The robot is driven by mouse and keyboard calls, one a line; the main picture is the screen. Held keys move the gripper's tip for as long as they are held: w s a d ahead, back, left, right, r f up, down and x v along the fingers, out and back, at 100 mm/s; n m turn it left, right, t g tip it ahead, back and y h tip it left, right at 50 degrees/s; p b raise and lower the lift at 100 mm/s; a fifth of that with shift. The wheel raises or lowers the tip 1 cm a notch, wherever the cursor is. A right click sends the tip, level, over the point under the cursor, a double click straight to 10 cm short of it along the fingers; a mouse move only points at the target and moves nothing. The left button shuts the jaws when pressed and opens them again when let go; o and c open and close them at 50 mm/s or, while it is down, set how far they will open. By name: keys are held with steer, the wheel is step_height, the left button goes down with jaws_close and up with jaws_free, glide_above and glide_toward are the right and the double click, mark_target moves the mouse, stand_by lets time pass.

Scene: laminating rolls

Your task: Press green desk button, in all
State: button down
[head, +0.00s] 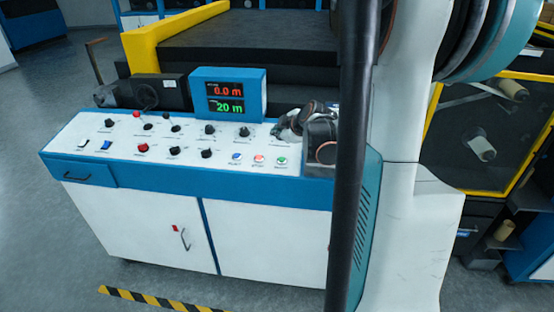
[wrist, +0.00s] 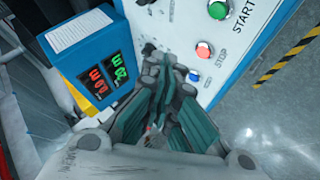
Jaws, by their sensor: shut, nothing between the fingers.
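The green button (head: 282,161) is the rightmost of three coloured buttons at the front right of the desk's white panel (head: 110,157). In the wrist view the green button (wrist: 217,9) sits at the top edge beside the word START. My gripper (head: 278,130) hovers over the panel's right part, behind the button row in the head view. In the wrist view my gripper (wrist: 171,66) has its fingers together, empty, with the tips below the green button in the picture. The fingers appear apart from the green button.
A red button (wrist: 203,50) marked STOP and a blue button (wrist: 193,76) lie nearer the fingertips. A blue display box (head: 228,94) reading 0.0 m and 20 m stands behind the panel, close to my gripper. Several black knobs (head: 174,151) stand to the left.

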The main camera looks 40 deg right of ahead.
mark_target(282, 159)
steer(key=shift+f, duration=0.1)
steer(key=f+b, duration=0.4)
steer(key=f, duration=0.1)
steer(key=w+d+f+b, duration=0.1)
steer(key=f+b, duration=0.1)
steer(key=f, duration=0.1)
steer(key=shift+d+f+b, duration=0.1)
steer(key=shift+f+b, duration=0.15)
steer(key=shift+b, duration=0.05)
stand_by(1.4)
steer(key=shift+f+b, duration=0.3)
steer(key=shift+f, duration=0.1)
